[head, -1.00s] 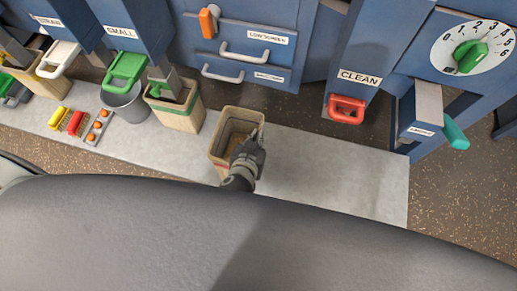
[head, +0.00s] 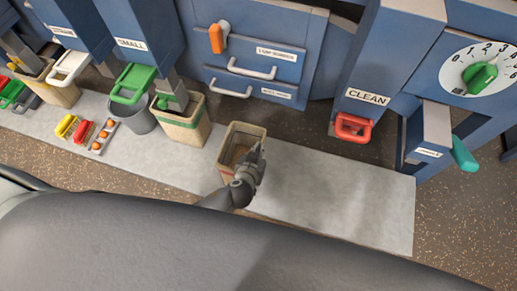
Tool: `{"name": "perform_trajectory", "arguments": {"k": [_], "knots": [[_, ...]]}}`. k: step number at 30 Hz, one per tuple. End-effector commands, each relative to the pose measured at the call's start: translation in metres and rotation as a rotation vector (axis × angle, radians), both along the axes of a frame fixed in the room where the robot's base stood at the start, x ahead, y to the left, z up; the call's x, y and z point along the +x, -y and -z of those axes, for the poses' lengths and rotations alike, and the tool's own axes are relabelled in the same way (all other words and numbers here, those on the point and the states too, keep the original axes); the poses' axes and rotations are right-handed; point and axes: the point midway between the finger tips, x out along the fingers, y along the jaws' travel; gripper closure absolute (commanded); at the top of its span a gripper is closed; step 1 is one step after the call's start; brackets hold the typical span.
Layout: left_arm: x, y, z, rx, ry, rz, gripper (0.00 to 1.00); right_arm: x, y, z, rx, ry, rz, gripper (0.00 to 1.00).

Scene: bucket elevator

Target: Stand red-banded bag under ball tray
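An open beige bag (head: 228,150) stands upright on the pale slab, apart from the other bags. My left gripper (head: 258,152) is at the bag's right, near-side rim. Its fingers overlap the rim in the head view, and I cannot tell whether they are closed on it. A small grey tray with orange balls (head: 103,138) lies on the slab at the left; whether this is the task's ball tray is unclear. My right gripper is out of view.
A green-banded bag (head: 182,128) and a grey bucket (head: 132,115) stand to the left, under the SMALL chute (head: 143,45). The CLEAN chute (head: 372,90) has a red handle (head: 352,127). The pale slab (head: 340,195) is clear right of the bag.

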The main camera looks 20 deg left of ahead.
Motion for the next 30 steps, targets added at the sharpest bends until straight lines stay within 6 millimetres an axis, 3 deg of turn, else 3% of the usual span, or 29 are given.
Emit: {"name": "perform_trajectory", "arguments": {"k": [11, 12, 17, 30], "knots": [[0.0019, 0.0012, 0.0005, 0.0, 0.007, 0.002, 1.0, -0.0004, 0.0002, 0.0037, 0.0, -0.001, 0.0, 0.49], [-0.0005, 0.0007, 0.0026, -0.001, 0.0, 0.001, 0.92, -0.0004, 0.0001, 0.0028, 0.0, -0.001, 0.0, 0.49], [-0.0005, 0.0006, 0.0023, -0.001, -0.001, 0.001, 0.73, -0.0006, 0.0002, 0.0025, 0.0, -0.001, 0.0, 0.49], [-0.0045, 0.0004, -0.0024, -0.001, -0.001, 0.0, 0.73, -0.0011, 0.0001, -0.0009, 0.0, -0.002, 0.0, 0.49]]}}
